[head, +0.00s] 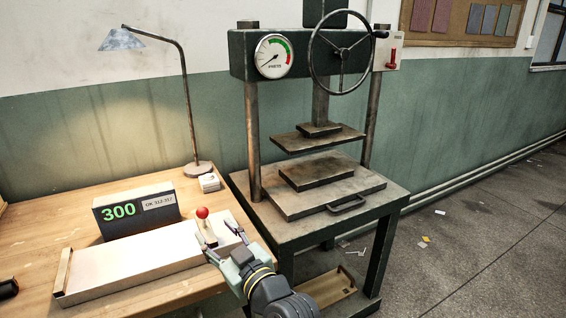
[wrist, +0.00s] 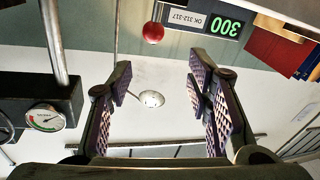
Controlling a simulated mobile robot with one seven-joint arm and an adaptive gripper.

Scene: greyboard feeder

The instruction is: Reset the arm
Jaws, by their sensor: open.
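My gripper (head: 222,240) is open and empty at the right end of the pale feeder tray, in front of the red ball knob (head: 202,212). In the wrist view, which looks upside down, the two fingers (wrist: 160,75) stand wide apart with nothing between their pads. The red knob (wrist: 153,32) shows there beyond the fingertips, apart from them. My arm comes in from the bottom of the head view. How far the fingers are above the tray is hard to tell.
The tray (head: 62,278) lies on a wooden table (head: 30,222). Behind it are a display box reading 300 (head: 135,210) and a desk lamp (head: 197,168). A press (head: 385,190) with a handwheel stands close at right. Open floor (head: 470,250) lies beyond.

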